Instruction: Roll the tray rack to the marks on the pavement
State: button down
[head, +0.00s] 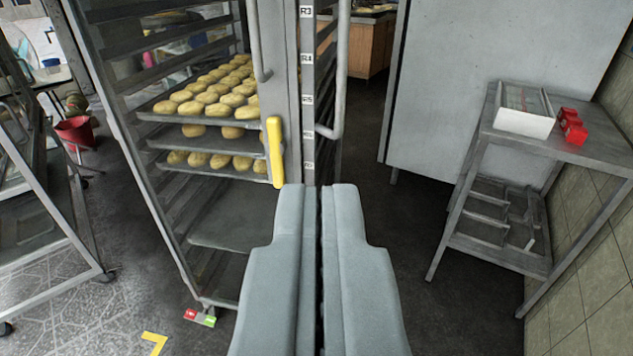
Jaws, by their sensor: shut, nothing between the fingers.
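The tray rack (173,150) is a tall metal frame left of centre, standing upright on the dark floor. Its upper trays (222,115) carry rows of round bread rolls, and lower shelves look empty. A yellow handle (274,152) is on its right front post. A small red and green pedal (200,317) sits at its bottom front corner. A yellow corner mark (154,343) is on the patterned pavement at the lower left. My gripper (318,190) is shut and empty, in front of the rack's right side, its tips just right of the yellow handle's lower end; contact cannot be told.
A metal side table (570,150) with a white box (525,110) and red items (572,127) stands at right against a tiled wall. Another metal rack (45,190) and a red bucket (76,132) are at left. Dark floor shows between rack and table.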

jog(key=c, duration=2.1)
grip_release()
jog(key=o, duration=0.6)
jog(key=shift+o, duration=0.2)
send_near(345, 22)
jog(key=shift+t, duration=0.3)
jog(key=w, duration=1.1)
jog(key=shift+f, duration=0.25)
jog(key=shift+c, duration=0.2)
jog(key=shift+s, duration=0.1)
grip_shut()
